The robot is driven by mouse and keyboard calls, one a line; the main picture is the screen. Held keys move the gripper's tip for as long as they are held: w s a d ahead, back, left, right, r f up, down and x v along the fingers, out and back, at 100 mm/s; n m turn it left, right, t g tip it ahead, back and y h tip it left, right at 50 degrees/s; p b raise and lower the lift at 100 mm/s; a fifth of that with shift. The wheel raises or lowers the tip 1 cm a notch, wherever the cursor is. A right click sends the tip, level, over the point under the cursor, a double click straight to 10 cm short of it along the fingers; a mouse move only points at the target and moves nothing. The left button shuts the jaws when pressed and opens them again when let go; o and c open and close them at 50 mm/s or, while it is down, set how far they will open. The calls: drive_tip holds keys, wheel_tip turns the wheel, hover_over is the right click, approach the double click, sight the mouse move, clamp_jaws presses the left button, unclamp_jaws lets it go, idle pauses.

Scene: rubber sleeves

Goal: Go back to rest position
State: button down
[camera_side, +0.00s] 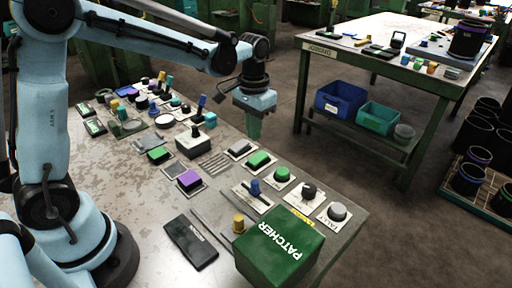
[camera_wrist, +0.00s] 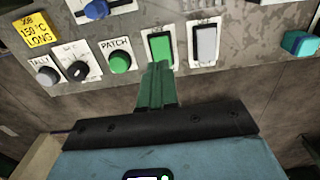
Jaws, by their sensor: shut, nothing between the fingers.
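My gripper (camera_side: 254,130) hangs from the pale blue wrist near the far edge of the work table (camera_side: 150,190). Its green fingers are together and empty, pointing down. In the wrist view my gripper (camera_wrist: 157,78) shows shut in front of a green rocker switch (camera_wrist: 161,47), overlapping its lower edge; whether it touches cannot be told. The same green switch (camera_side: 260,159) shows in the side view just below my gripper. A green round button (camera_wrist: 120,62) labelled PATCH is to its left, and a white switch (camera_wrist: 205,43) is to its right.
A green PATCHER box (camera_side: 280,250) stands at the near table corner. Several knobs, buttons and small parts crowd the table. A second table (camera_side: 340,50) with blue and teal bins (camera_side: 340,98) stands behind, across a floor gap.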

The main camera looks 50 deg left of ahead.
drive_tip(key=s+r+t, duration=0.2)
drive_tip(key=s+t, duration=0.1)
drive_tip(key=s, duration=0.3)
drive_tip(key=s+r+t, duration=0.2)
drive_tip(key=s+t, duration=0.2)
drive_tip(key=s, duration=0.2)
drive_tip(key=shift+s+r, duration=0.3)
drive_tip(key=shift+s, duration=0.1)
